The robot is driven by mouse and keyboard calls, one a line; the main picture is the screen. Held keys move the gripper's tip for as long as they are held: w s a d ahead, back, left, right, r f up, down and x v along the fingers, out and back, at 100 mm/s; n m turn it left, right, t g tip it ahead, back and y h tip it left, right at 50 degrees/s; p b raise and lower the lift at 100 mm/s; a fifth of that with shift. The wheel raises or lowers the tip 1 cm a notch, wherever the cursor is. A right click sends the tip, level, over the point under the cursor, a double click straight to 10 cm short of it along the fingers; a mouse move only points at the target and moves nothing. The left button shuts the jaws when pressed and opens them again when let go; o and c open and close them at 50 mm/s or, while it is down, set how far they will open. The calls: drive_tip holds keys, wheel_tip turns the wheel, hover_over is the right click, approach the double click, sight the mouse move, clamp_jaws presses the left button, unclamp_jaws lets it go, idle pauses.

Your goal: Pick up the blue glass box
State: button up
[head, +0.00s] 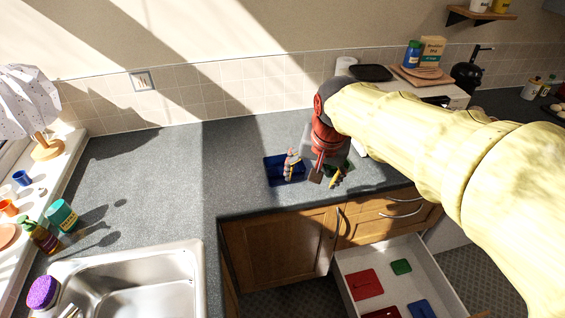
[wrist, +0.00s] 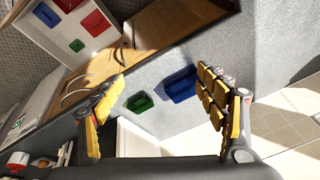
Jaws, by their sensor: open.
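The blue glass box (head: 273,171) is a dark blue, shallow rectangular dish on the grey counter, just left of my gripper (head: 314,174) in the head view. One finger overlaps its right part there. In the wrist view the blue glass box (wrist: 181,85) lies beyond the fingertips, nearer the right-hand finger. My gripper (wrist: 162,82) is open and empty, pointing down toward the counter, with yellow-padded fingers spread wide. I cannot tell the exact height of the fingertips above the box.
A smaller green box (wrist: 140,103) lies beside the blue one. Below the counter, an open drawer (head: 345,272) holds red, green and blue flat pieces. A sink (head: 150,275) is at lower left. The counter left of the box is clear. A raised surface with boards (head: 415,76) stands behind my arm.

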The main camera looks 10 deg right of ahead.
drive_tip(key=o, duration=0.5)
drive_tip(key=w+r+m+g+p, duration=0.1)
drive_tip(key=w+m+p, duration=0.2)
drive_tip(key=w, duration=0.9)
drive_tip(key=p, duration=0.3)
drive_tip(key=shift+o, duration=0.7)
drive_tip(key=w+f+m+p, duration=0.2)
drive_tip(key=w+p, duration=0.2)
drive_tip(key=w, duration=0.3)
drive_tip(key=shift+w+m+g, duration=0.15)
drive_tip(key=shift+m+g, duration=0.25)
drive_tip(key=m+g+p, duration=0.2)
drive_tip(key=m+p, duration=0.4)
drive_tip(key=p, duration=0.5)
approach(284, 165)
drive_tip(key=s+a, duration=0.1)
drive_tip(key=s, duration=0.3)
drive_tip(key=shift+s+a+f+p, duration=0.15)
drive_tip(key=shift+f+p, duration=0.1)
drive_tip(key=shift+f, duration=0.6)
drive_tip(key=shift+s+d+f+p, duration=0.1)
drive_tip(key=shift+s+f+p, duration=0.15)
drive_tip(key=shift+f, duration=0.6)
drive_tip(key=shift+s+a+f+p, duration=0.1)
drive_tip(key=shift+f+p, duration=0.2)
drive_tip(key=shift+f, duration=0.55)
